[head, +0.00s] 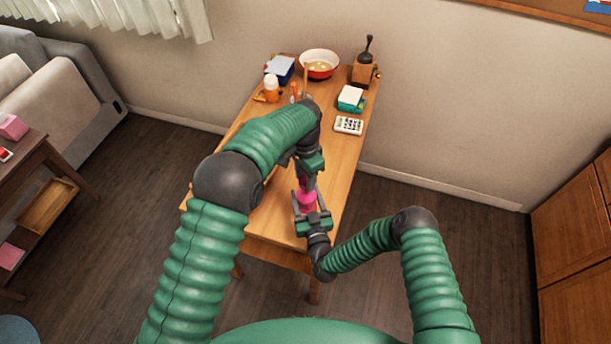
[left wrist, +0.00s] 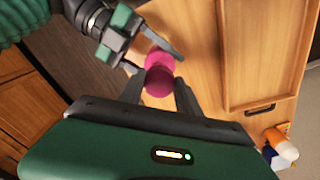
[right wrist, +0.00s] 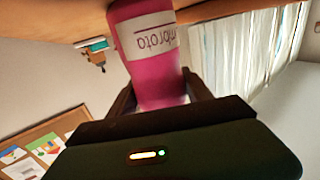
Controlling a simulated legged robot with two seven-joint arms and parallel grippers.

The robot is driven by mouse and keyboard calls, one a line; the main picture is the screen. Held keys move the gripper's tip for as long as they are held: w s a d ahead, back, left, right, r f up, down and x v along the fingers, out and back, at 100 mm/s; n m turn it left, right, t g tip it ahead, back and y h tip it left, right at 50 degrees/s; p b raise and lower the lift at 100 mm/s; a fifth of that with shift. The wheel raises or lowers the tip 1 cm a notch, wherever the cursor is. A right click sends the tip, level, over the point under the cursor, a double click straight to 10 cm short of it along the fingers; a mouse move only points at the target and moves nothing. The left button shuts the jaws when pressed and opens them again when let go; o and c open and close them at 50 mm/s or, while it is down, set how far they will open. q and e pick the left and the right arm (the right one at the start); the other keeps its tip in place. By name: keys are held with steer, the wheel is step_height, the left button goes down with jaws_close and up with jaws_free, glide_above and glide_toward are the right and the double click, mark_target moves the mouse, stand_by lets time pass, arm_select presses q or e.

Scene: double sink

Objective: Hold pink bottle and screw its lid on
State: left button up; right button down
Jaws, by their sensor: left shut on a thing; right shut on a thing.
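The pink bottle (head: 307,202) is upright above the near part of the wooden table. My right gripper (head: 309,214) is shut on its body from the near side. In the right wrist view the bottle (right wrist: 146,68) fills the space between the fingers and its white label reads upside down. My left gripper (head: 307,181) is above it, pointing down. In the left wrist view its fingers close around the darker pink round lid (left wrist: 159,83), in line with the bottle (left wrist: 160,61). The seam between lid and bottle is hidden, so I cannot tell how they fit.
My left arm covers the table's middle.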

mark_target(306, 200)
arm_select(q)
steer(key=shift+f, duration=0.7)
steer(key=shift+f, duration=0.6)
